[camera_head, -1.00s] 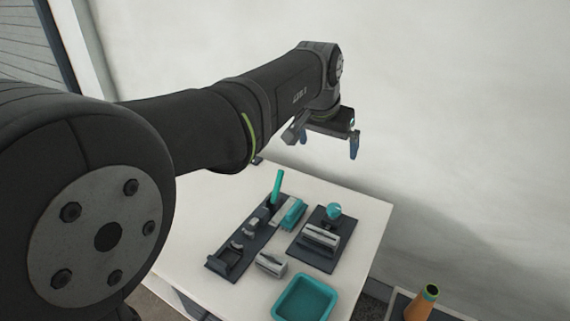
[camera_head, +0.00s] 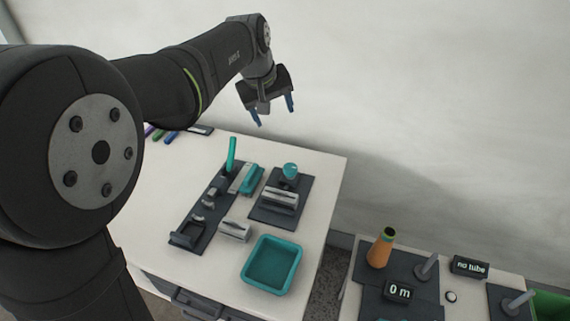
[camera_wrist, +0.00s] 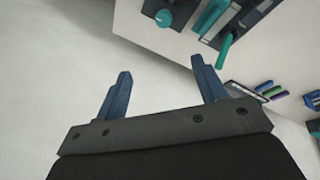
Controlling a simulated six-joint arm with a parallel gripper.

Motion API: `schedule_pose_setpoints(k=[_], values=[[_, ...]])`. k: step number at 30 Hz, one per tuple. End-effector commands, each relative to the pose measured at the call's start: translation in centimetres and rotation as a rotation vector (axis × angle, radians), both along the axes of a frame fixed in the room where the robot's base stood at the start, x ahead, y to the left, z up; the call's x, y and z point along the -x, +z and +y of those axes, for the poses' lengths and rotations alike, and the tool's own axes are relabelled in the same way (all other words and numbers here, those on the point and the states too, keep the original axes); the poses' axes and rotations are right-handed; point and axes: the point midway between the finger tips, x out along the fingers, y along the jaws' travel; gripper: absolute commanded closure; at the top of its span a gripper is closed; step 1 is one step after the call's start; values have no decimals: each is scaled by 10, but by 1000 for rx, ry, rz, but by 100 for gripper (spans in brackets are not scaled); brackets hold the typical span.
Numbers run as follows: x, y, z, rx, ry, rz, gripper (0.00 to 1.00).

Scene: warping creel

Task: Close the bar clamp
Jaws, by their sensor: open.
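Two dark fixtures lie on the white table; I cannot tell for certain which is the bar clamp. The long dark plate (camera_head: 187,229) carries grey blocks and a teal lever (camera_head: 231,155) standing nearly upright, with a teal block (camera_head: 252,180) beside it. The shorter plate carries a grey bar block (camera_head: 281,197) and a teal knob (camera_head: 290,171). My gripper (camera_head: 274,116) is open and empty, high above the table's far side, apart from both fixtures. In the wrist view, the lever (camera_wrist: 224,50) and knob (camera_wrist: 164,18) lie beyond the spread fingertips (camera_wrist: 160,66).
A loose grey block (camera_head: 235,230) and a teal tray (camera_head: 271,265) are on the near table. Coloured pens (camera_head: 165,136) lie at its far left. A lower right surface holds an orange cone (camera_head: 381,248) and signs reading "0 m" (camera_head: 399,291) and "no tube" (camera_head: 470,266).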

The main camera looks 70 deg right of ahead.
Motion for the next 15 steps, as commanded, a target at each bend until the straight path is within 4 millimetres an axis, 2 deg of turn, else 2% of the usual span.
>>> schedule_pose_setpoints(k=[15], values=[[-28,-77,-40,-232,1110,500,35]])
